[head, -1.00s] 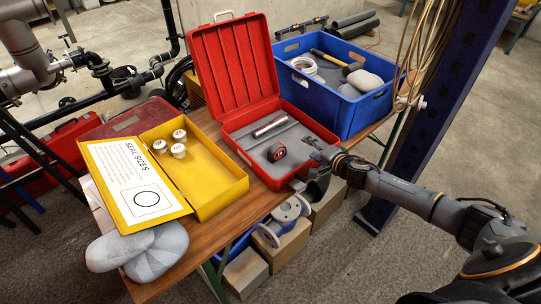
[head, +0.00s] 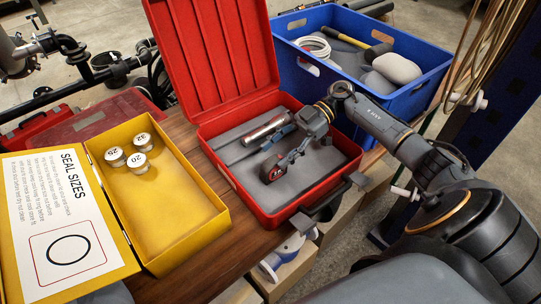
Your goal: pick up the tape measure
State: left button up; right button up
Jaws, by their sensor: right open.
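The tape measure (head: 271,169), small, red and dark, lies on the grey lining of the open red toolbox (head: 222,178). My right gripper (head: 285,160) reaches into the toolbox from the right, with its fingers low beside the tape measure. It is open. The fingers overlap the tape measure's right side in the picture, so I cannot tell whether they touch it or surround it. My left gripper is not in view.
A silver cylinder (head: 263,129) and a blue-handled tool (head: 278,137) lie behind the tape measure. The red lid stands up at the back. A yellow seal case (head: 219,218) is at left, a blue crate (head: 416,93) at back right. Bare wooden table (head: 184,133) shows between the boxes.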

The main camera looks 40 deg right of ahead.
aim_at(272, 163)
jog(key=shift+s+f, duration=0.35)
jog(key=a, duration=0.3)
jog(key=shift+s+f+n+p, duration=0.2)
jog(key=shift+f+n+p, duration=0.1)
jog(key=shift+p, duration=0.1)
jog(key=x, duration=0.3)
jog(key=shift+w+a+f+p, duration=0.15)
jog(key=shift+f+p, duration=0.05)
jog(key=shift+p, duration=0.2)
jog(key=shift+a+f, duration=0.15)
jog(key=shift+a, duration=0.25)
jog(key=shift+f, duration=0.1)
jog(key=c, duration=1)
grip_shut()
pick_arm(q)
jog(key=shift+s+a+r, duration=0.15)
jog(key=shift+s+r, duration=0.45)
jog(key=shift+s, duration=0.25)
